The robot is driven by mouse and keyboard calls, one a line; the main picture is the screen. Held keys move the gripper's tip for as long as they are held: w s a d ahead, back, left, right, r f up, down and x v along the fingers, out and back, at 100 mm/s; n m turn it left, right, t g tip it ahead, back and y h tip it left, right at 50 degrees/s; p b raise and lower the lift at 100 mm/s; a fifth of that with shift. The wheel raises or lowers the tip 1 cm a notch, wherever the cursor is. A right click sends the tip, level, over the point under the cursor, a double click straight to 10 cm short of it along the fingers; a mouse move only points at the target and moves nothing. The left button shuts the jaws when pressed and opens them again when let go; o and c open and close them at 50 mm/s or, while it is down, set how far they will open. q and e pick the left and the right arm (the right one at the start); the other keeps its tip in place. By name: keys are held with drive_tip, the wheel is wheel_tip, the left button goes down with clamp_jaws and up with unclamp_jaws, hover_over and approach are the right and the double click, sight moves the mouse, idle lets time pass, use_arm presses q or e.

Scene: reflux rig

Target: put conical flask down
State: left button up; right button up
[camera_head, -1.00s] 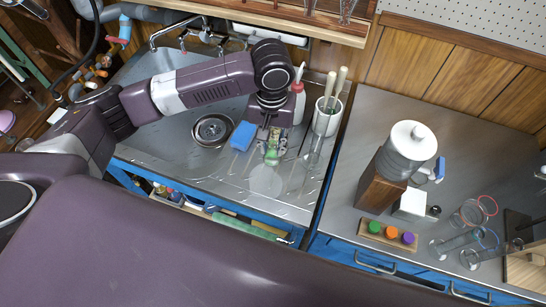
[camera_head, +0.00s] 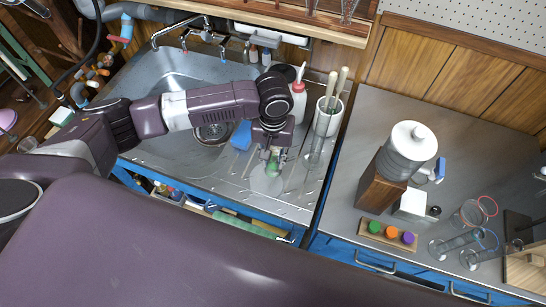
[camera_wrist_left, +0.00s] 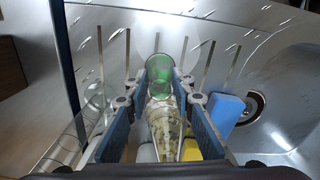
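The conical flask (camera_head: 264,184) is clear glass with green in it and stands on the ridged metal drainboard (camera_head: 225,185) beside the sink. Its lower part is pale and hard to see against the metal. My left gripper (camera_head: 273,157) is over it, with its two fingers spread on either side of the glass. In the left wrist view, the flask (camera_wrist_left: 158,70) shows its green part between the fingertips; whether a finger touches it is hard to tell. My right gripper is not in view.
A blue sponge (camera_head: 241,135) lies left of the gripper. The right counter holds a large jar (camera_head: 408,150) and a vial rack (camera_head: 387,236).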

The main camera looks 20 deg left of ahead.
use_arm(q)
drive_tip(key=o, duration=0.3)
drive_tip(key=shift+o, duration=0.2)
